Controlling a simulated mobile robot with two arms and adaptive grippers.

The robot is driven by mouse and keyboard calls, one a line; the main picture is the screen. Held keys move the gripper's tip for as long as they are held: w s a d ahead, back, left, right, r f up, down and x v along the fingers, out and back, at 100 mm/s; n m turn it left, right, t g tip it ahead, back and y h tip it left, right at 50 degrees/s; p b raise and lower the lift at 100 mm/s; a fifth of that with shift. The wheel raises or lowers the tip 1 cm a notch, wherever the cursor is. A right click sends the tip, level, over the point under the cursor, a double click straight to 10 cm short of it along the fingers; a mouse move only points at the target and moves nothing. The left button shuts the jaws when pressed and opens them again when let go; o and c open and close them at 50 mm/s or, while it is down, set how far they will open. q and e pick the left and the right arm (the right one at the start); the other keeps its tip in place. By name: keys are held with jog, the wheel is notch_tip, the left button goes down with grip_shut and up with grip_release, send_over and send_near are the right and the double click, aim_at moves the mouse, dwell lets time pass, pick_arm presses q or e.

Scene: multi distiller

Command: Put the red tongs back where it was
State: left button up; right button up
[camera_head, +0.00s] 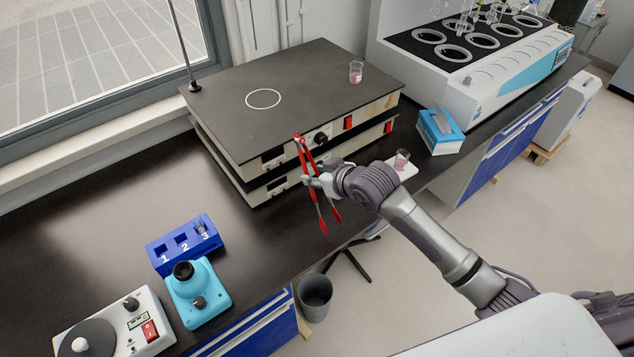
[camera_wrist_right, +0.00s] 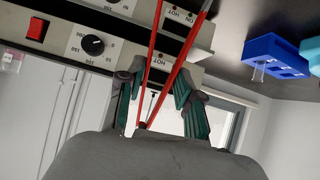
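The red tongs (camera_head: 310,172) are off the bench, in front of the hot plate's control panel, with their two red-tipped legs pointing down and slightly apart. My right gripper (camera_head: 320,183) is shut on them around the middle. In the right wrist view, the red tongs (camera_wrist_right: 163,70) run between the green-padded fingers of my right gripper (camera_wrist_right: 160,98); their far ends leave the top of the picture. My left gripper is not in view.
The stacked hot plate (camera_head: 215,117) carries a beaker (camera_head: 356,72). A blue numbered rack (camera_head: 183,245), a teal device (camera_head: 198,292) and a white stirrer (camera_head: 140,318) stand front left. A blue box (camera_head: 440,131) and beaker (camera_head: 402,159) are right. The bench's left (camera_head: 60,240) is clear.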

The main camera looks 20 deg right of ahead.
notch_tip(320, 180, down, 4)
jog(key=shift+r+p, duration=0.1)
jog(key=shift+p, duration=0.3)
jog(key=shift+f, duration=0.4)
jog(key=o, duration=0.6)
jog(key=shift+c, duration=0.2)
jog(key=b+v, duration=0.1)
jog(key=v, duration=1.1)
jog(key=shift+r, duration=0.4)
